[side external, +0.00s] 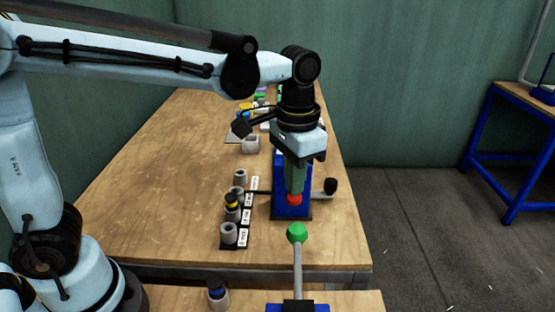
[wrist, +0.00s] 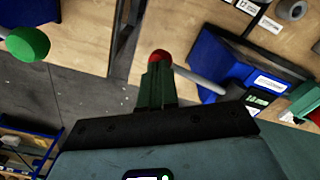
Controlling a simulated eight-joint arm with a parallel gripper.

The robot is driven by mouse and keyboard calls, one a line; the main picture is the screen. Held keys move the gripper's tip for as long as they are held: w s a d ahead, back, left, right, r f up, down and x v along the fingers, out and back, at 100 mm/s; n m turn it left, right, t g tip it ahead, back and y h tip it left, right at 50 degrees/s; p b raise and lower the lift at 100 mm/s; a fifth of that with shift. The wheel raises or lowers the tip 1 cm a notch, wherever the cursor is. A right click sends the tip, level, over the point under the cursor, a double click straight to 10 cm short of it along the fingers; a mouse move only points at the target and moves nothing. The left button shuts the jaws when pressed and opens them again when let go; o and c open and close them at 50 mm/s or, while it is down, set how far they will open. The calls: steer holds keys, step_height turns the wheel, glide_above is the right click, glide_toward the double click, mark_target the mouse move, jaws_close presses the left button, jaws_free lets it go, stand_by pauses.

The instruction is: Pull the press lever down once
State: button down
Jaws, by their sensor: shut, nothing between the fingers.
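A blue press (side external: 280,205) stands on the wooden bench; its blue body also shows in the wrist view (wrist: 213,62). Its lever is a grey rod (wrist: 200,78) ending in a red ball knob (side external: 294,199), which also shows in the wrist view (wrist: 160,56). My gripper (side external: 296,190) points down with its green fingers together, right at the red knob. In the wrist view the fingertips (wrist: 156,68) overlap the knob's near edge; I cannot tell whether they touch it. My gripper hides part of the press.
A green-knobbed lever (side external: 297,233) rises from another blue press in front. A black knob (side external: 330,186) on a grey arm sticks out right. Grey cylinders (side external: 229,233) stand in a labelled rack to the left. The bench's left side is clear.

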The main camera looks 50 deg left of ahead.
stand_by(0.4)
step_height(320, 180, up, 12)
steer(key=shift+r, duration=0.2)
stand_by(1.5)
steer(key=shift+a, duration=0.1)
steer(key=s+a+f+n+t, duration=0.1)
steer(key=s+a+f+t, duration=0.2)
steer(key=a+f, duration=0.2)
steer(key=s+a+f+n+t, duration=0.2)
steer(key=a+f, duration=0.4)
steer(key=f, duration=0.3)
steer(key=shift+s+f+t, duration=0.15)
steer(key=shift+s+t, duration=0.7)
steer(key=shift+t, duration=0.25)
